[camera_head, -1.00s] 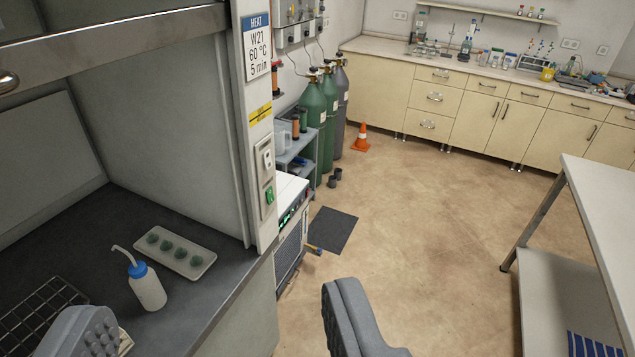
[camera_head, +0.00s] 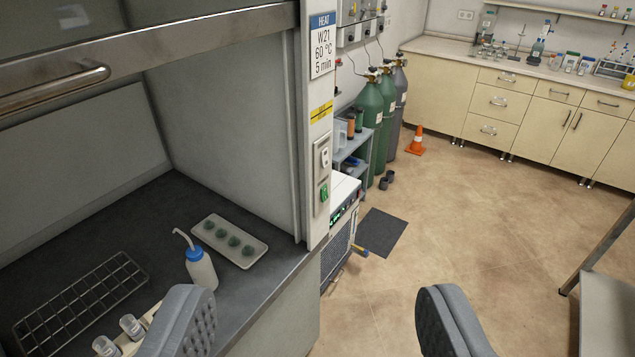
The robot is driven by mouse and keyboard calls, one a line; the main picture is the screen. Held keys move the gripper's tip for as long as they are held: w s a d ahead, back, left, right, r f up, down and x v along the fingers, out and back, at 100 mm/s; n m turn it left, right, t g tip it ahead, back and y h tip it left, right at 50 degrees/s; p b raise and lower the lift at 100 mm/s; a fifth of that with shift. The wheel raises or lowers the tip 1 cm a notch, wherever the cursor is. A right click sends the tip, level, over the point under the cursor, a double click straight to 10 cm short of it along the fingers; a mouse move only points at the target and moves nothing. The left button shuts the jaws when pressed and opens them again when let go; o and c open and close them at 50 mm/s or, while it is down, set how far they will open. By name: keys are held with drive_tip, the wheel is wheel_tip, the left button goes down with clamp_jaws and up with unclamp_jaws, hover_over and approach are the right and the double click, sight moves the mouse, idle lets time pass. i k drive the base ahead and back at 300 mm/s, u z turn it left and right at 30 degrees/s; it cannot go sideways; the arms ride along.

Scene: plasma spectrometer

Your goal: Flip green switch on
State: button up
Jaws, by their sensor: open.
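The green switch (camera_head: 324,193) is on the front post of the fume hood, below a white outlet plate (camera_head: 324,157). It is small here, and I cannot tell its position. My gripper (camera_head: 315,315) is open and empty, with its two grey padded fingers wide apart at the bottom of the picture. The fingers appear below the switch in the picture and do not cover it.
The hood bench (camera_head: 90,215) holds a wash bottle (camera_head: 201,270), a white tray (camera_head: 229,240) with green pieces, a wire rack (camera_head: 80,300) and small jars. A boxy instrument (camera_head: 340,225) stands beyond the post. The floor (camera_head: 470,220) at right is largely open.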

sight(324, 196)
drive_tip(key=u, duration=0.95)
drive_tip(key=k, duration=0.5)
drive_tip(key=z, duration=0.95)
drive_tip(key=i, duration=1)
drive_tip(key=u, duration=0.05)
